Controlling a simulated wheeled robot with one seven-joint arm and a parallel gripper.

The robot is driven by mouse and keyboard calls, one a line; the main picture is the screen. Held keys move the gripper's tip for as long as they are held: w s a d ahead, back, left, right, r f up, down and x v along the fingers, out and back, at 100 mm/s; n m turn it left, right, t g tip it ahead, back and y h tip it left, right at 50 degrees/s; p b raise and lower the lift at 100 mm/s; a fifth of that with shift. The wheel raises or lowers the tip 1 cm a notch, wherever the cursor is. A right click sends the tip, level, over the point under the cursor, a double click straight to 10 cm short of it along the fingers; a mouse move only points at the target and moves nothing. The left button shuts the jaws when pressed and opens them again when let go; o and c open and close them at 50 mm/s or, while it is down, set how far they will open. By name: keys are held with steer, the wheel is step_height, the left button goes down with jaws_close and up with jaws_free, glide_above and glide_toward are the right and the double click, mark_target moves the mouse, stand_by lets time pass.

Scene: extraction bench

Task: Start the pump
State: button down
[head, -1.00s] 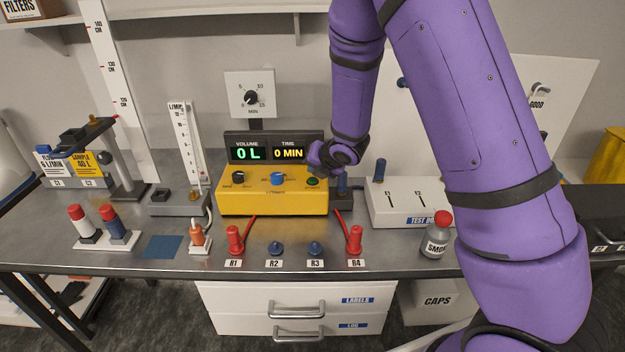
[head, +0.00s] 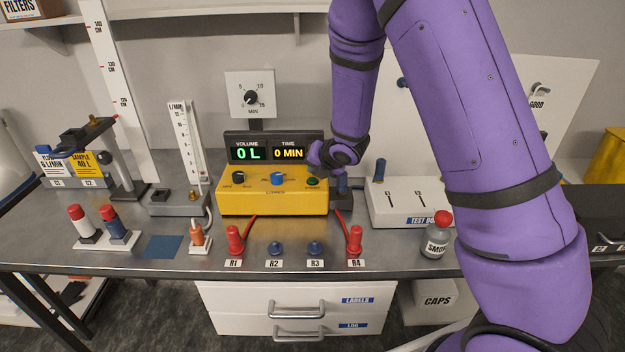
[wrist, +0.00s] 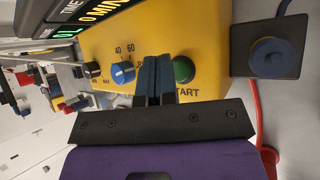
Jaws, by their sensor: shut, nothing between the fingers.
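The yellow pump (head: 250,203) stands at the middle of the bench, with a display above it (head: 274,140) reading volume 0 L and time 0 MIN. A green start button (head: 313,182) is on the right of its front face, also in the wrist view (wrist: 184,69) beside the word START. A blue knob (wrist: 123,72) sits left of it. My gripper (wrist: 155,60) is shut and empty, its fingertips between the blue knob and the green button, close to the button. I cannot tell whether they touch it. In the head view my wrist is just right of the button.
A black box with a blue knob (wrist: 268,58) is beside the pump's right end. Red plugs stand at R1 (head: 235,240) and R4 (head: 354,240), with blue caps between. A white test box (head: 398,207) and smoke bottle (head: 437,240) are to the right.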

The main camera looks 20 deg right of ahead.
mark_target(315, 179)
steer(key=shift+f, duration=0.15)
steer(key=shift+f, duration=0.25)
steer(key=shift+f, duration=0.4)
stand_by(0.8)
steer(key=shift+r, duration=0.85)
steer(key=shift+r, duration=2.5)
